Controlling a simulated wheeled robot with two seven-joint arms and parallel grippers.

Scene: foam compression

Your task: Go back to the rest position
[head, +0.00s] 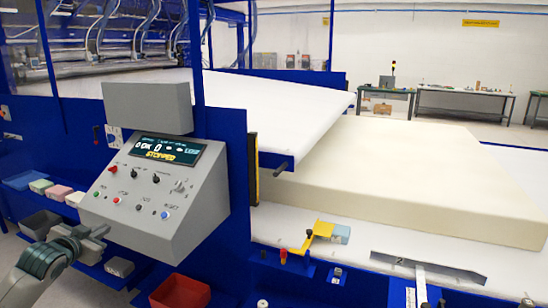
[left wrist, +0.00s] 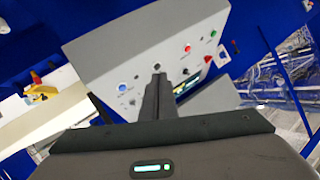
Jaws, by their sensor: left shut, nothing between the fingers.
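My left gripper (head: 97,233) is at the lower left of the head view, below and left of the grey control panel (head: 205,217). In the left wrist view its fingers (left wrist: 157,98) are pressed together with nothing between them, and they point toward the panel face (left wrist: 150,60). I cannot tell from that view how far they are from the panel. The panel's screen (head: 165,150) reads STOPPED. Several buttons sit below it, including a blue one (head: 165,215) and a red one. My right gripper is not in view.
A large cream foam block (head: 400,170) lies on the white conveyor to the right. Small bins (head: 40,224) and a red bin (head: 180,292) sit along the blue machine frame near my left arm. Worktables (head: 463,100) stand at the back wall.

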